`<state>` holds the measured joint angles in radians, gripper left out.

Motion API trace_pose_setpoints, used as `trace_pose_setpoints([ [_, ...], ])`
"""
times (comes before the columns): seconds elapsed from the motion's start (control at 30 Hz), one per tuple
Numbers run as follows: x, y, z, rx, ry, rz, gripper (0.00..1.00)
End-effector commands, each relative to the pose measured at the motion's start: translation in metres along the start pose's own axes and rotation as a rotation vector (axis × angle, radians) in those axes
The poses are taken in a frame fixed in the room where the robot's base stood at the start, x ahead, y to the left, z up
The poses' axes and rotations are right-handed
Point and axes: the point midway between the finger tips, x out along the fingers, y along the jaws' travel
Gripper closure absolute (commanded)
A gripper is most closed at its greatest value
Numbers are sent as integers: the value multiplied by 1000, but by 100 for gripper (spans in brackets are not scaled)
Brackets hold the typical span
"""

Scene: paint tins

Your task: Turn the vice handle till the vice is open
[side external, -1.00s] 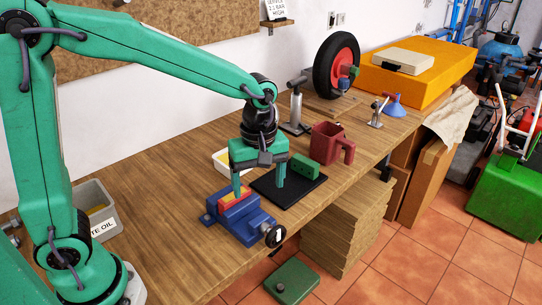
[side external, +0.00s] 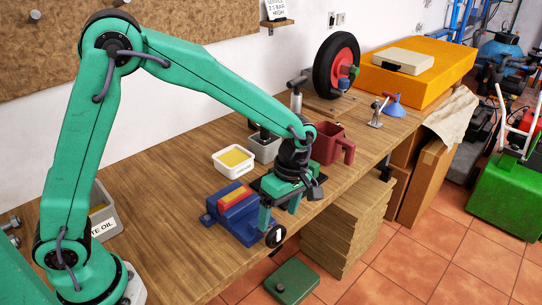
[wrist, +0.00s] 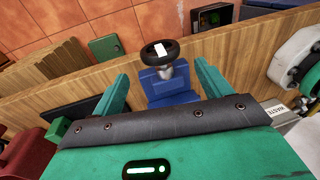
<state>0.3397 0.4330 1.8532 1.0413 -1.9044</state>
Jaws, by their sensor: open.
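The blue vice (side external: 240,220) sits near the bench's front edge, with a red and yellow block (side external: 234,196) between its jaws. Its round black handle (side external: 276,236) has a white mark and sticks out at the front edge. My gripper (side external: 279,214) is open and empty, just above and beside the handle, pointing down. In the wrist view my gripper (wrist: 161,70) has its fingers spread on both sides of the vice (wrist: 168,88), and the handle (wrist: 157,55) shows between and beyond the tips. No contact is visible.
A black mat (side external: 314,188) lies partly hidden behind my gripper. A dark red mug (side external: 327,143), a white tub with yellow contents (side external: 233,161) and a grey container (side external: 264,149) stand behind. A waste oil bin (side external: 103,219) is at left. The bench between bin and vice is clear.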

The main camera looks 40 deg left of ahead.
Motion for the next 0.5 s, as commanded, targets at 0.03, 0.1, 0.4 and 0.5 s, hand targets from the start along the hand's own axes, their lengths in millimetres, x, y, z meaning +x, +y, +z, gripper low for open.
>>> trace_pose_setpoints([
  [0.03, 6, 0, 0, 0, 1, -2, 23],
  [0.1, 13, -1, 1, 1, 2, -3, 23],
  [0.4, 49, -2, 3, 1, 2, -1, 23],
  [0.5, 58, -2, 4, 1, 2, 0, 23],
])
